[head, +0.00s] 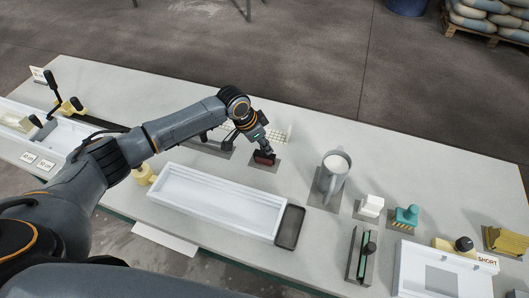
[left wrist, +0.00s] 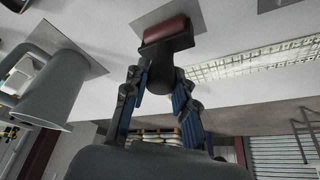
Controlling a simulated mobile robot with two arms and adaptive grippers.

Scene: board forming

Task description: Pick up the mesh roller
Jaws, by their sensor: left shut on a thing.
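The mesh roller, with a dark red cylinder (head: 264,158), is at a grey square pad (head: 270,166) near the middle of the table. In the left wrist view its red cylinder (left wrist: 165,30) and black handle show against the pad (left wrist: 190,6). My left gripper (head: 261,147) is over the roller from above. In the left wrist view the gripper's blue fingers (left wrist: 160,82) are shut on the black handle. I cannot tell whether the roller touches the pad. My right gripper is not in view.
A white mesh strip (head: 278,134) lies behind the roller. A grey mug (head: 331,176) stands close to its right. A long white tray (head: 215,199) and a dark small tray (head: 289,227) lie in front. The back right tabletop is clear.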

